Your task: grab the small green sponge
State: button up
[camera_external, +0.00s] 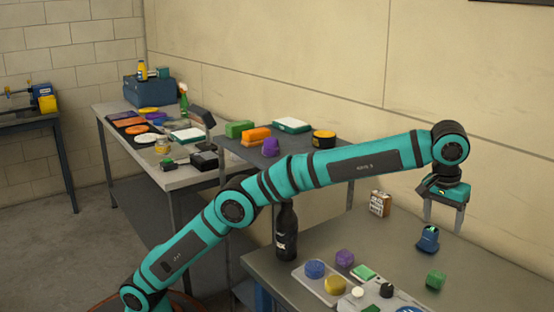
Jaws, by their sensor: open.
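My gripper (444,212) is open and empty, with its two fingers pointing down over the right side of the near table (300,262). Below it a dark blue object (428,239) stands on that table. A small green block (436,280) lies nearer the camera, below and apart from my gripper. A larger green block (239,129) is on the table behind. I cannot tell for certain which green piece is the small sponge.
A dark bottle (286,232) stands upright at the near table's left, under my arm. A brown and white box (380,203) is near the wall. A purple block (345,258), a blue round item (315,269) and a yellow one (334,284) sit around the tray.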

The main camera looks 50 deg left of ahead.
jog(key=s+d+f, duration=0.1)
jog(key=d, duration=0.1)
send_near(437, 274)
jog(key=f, duration=0.5)
jog(key=shift+w+d, duration=0.25)
jog(key=shift+w, duration=0.15)
jog(key=shift+w+a+f, duration=0.1)
jog(key=shift+w+f, duration=0.1)
jog(key=shift+f, duration=0.65)
jog(key=shift+w+f, duration=0.2)
jog(key=shift+f, duration=0.65)
jog(key=shift+w+a+f, duration=0.1)
jog(key=shift+w+f, duration=0.05)
jog(key=shift+f, duration=0.7)
jog(key=shift+c, duration=0.5)
jog(key=c, duration=0.9)
